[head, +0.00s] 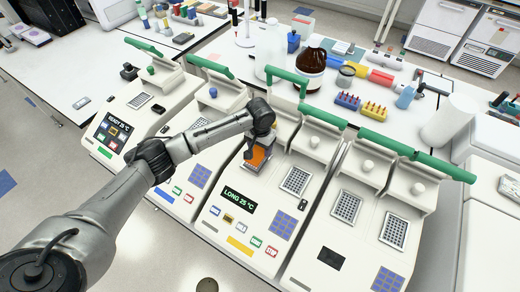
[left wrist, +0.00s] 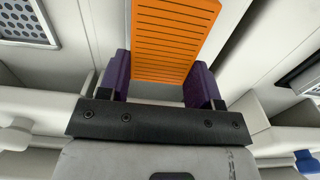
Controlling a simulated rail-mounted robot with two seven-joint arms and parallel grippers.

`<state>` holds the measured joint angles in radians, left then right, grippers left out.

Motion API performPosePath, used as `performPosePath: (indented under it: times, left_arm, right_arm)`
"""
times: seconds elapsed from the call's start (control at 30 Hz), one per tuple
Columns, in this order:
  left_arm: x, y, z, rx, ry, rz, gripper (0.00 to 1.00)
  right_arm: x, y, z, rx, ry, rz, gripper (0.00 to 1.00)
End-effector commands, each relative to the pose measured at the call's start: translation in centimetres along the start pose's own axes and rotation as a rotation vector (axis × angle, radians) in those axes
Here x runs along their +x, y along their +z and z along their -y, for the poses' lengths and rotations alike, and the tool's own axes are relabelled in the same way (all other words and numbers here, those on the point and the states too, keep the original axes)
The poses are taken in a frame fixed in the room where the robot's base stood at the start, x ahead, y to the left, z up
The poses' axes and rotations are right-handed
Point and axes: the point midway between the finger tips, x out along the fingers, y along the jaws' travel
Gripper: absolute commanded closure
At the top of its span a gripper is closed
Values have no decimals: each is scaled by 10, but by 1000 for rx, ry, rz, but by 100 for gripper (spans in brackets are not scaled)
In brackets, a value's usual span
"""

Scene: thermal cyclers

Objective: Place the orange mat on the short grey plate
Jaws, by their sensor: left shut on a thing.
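The orange mat (head: 258,155) is in my left gripper (head: 259,147), over the left bay of the middle cycler. In the left wrist view the ribbed mat (left wrist: 175,42) stands between the purple fingers of my left gripper (left wrist: 161,82), which are shut on it. A grey perforated block (head: 296,181) lies in the bay to the right of the mat. I cannot tell which block or plate is the short grey one, nor whether the mat touches anything below. A perforated grey surface (left wrist: 25,22) shows at upper left in the wrist view. My right gripper is not in view.
The middle cycler's screen (head: 238,199) reads LONG 25 °C. Raised lids with green handles (head: 322,116) stand behind the bays. More perforated blocks (head: 346,206) lie in the right cycler. A brown bottle (head: 310,65) and tube racks (head: 347,101) stand behind.

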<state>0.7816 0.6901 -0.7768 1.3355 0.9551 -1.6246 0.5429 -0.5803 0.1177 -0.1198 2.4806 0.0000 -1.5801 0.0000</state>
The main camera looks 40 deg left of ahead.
Motion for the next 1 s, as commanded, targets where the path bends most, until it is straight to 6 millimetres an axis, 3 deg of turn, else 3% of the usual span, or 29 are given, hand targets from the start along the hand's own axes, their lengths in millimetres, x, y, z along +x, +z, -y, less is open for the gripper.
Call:
performPosePath:
  times: [0.13,0.5,0.53,0.6,0.8,1.0]
  left_arm:
    - [17,0,0,0,0,0,65]
    - [20,0,0,0,0,0,65]
    - [21,0,0,0,0,0,40]
    - [21,0,0,0,0,-1,33]
    - [20,0,0,0,0,-1,16]
    - [20,0,0,0,0,-1,16]
  right_arm:
    - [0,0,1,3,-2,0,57]
    - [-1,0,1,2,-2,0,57]
    - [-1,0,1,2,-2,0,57]
    - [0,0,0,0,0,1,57]
    - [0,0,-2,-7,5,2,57]
    - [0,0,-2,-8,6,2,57]
